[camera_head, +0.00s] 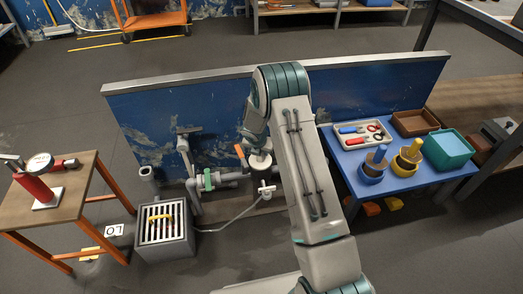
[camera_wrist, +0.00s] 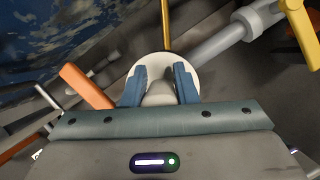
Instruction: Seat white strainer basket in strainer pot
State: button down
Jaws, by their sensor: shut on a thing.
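In the wrist view the two blue fingers of my gripper (camera_wrist: 159,90) are closed on a pale grey stem in front of a round white disc, which I take to be the white strainer basket (camera_wrist: 165,64). In the head view a small white round piece (camera_head: 260,161) shows under my wrist at the pipework, beside my arm. I cannot tell whether it is the basket or the rim of the strainer pot. The pot's opening is hidden, so whether the basket is inside or above it cannot be told.
A grey pipe (camera_wrist: 225,42) and an orange handle (camera_wrist: 87,87) flank my gripper. A blue panel (camera_head: 150,120) stands behind the pipework. A grated grey box (camera_head: 165,249) and a wooden table (camera_head: 75,190) are left; a blue table (camera_head: 400,185) with containers is right.

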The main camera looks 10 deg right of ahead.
jog(key=c, duration=1.1)
grip_release()
jog(key=shift+o, duration=0.2)
jog(key=p+v, duration=0.4)
jog(key=v, duration=1)
jog(key=shift+p, duration=0.4)
